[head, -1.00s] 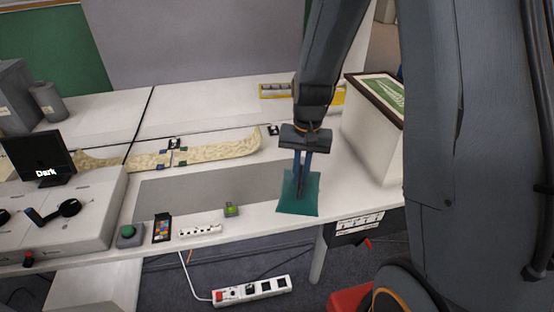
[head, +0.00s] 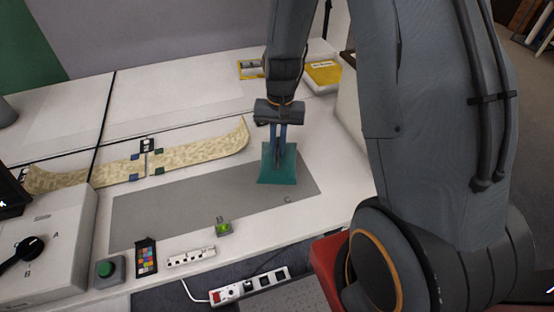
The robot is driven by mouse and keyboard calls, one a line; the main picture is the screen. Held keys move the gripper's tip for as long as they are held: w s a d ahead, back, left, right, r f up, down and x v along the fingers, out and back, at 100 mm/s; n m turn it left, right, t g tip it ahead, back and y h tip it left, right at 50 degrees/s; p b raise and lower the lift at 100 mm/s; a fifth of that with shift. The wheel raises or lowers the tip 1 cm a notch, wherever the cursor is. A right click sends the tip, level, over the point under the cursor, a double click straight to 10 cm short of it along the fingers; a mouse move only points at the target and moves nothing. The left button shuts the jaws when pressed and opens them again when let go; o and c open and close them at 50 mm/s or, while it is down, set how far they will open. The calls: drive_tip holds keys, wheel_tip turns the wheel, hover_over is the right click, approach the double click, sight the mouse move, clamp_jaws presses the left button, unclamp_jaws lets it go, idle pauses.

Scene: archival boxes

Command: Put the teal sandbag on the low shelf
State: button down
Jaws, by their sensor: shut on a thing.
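I cannot make out the low shelf in this view.
A curved, cream patterned strip (head: 195,152) lies behind the mat. A yellow packet (head: 322,75) lies at the back right.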

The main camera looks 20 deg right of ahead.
drive_tip(key=shift+f+p, duration=0.65)
drive_tip(key=shift+f, duration=2.3)
drive_tip(key=c, duration=1.8)
unclamp_jaws()
drive_tip(key=shift+f, duration=0.1)
drive_tip(key=shift+c, duration=0.2)
drive_tip(key=r+b, duration=0.1)
drive_tip(key=r, duration=0.2)
drive_tip(key=r+b, duration=0.1)
drive_tip(key=r, duration=0.6)
drive_tip(key=shift+w+d+r+b, duration=0.2)
drive_tip(key=shift+w+d+b, duration=0.1)
drive_tip(key=shift+d+b, duration=0.1)
drive_tip(key=shift+s+r, duration=0.1)
drive_tip(key=shift+r, duration=0.8)
drive_tip(key=s+r+n, duration=0.1)
drive_tip(key=s+r, duration=0.1)
drive_tip(key=s, duration=0.1)
drive_tip(key=s+r+n+t, duration=0.1)
drive_tip(key=s+r, duration=0.1)
drive_tip(key=s, duration=0.2)
drive_tip(key=s+a+r+n+t, duration=0.1)
drive_tip(key=s+n, duration=0.1)
drive_tip(key=s, duration=0.2)
drive_tip(key=shift+s+r+h, duration=0.1)
drive_tip(key=shift+r+h, duration=0.3)
drive_tip(key=shift+c, duration=0.9)
drive_tip(key=shift+s, duration=0.2)
drive_tip(key=shift+c, duration=0.4)
